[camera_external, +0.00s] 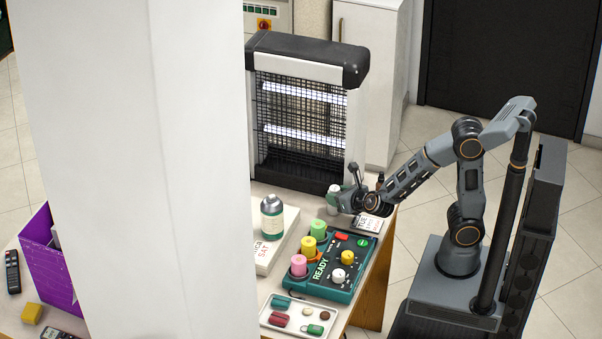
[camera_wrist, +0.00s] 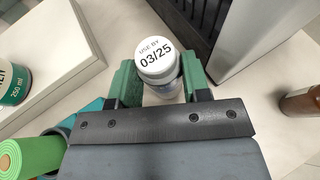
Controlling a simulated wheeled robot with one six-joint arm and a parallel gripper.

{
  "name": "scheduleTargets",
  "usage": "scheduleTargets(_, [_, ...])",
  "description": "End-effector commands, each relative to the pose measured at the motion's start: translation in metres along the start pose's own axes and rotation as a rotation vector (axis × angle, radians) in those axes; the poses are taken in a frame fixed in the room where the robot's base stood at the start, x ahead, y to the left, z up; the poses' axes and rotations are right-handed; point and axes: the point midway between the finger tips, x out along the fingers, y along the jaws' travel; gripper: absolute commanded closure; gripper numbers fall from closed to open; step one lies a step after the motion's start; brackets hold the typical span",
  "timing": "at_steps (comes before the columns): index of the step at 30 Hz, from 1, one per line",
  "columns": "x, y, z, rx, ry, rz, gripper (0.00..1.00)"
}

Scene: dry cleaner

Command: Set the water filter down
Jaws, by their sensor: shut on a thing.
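The water filter is taken to be the small white-capped cylinder (camera_wrist: 155,56) with "USE BY 03/25" on its top; its lower body looks clear or pale. My gripper (camera_wrist: 157,78) is shut on it, one green finger on each side. In the external view the white filter (camera_external: 332,194) shows beside the fingers, just in front of the heater-like grille unit, low over the table. It looks upright. Whether its base touches the table cannot be told.
A caged black-and-white unit (camera_external: 305,120) stands close behind. In front are a teal control panel (camera_external: 340,262) with coloured spools and a white tray (camera_external: 287,329). A brown bottle (camera_wrist: 299,104) shows at right in the wrist view.

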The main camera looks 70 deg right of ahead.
Motion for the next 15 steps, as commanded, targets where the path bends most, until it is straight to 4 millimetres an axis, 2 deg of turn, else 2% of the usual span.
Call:
scheduleTargets(7, [0.0019,0.0002,-0.0041,0.001,-0.001,0.000,0.82])
scheduleTargets(8, [0.0012,0.0002,-0.0027,0.001,0.000,0.000,0.54])
scheduleTargets(15, [0.0011,0.0002,-0.0023,0.000,0.000,0.000,0.31])
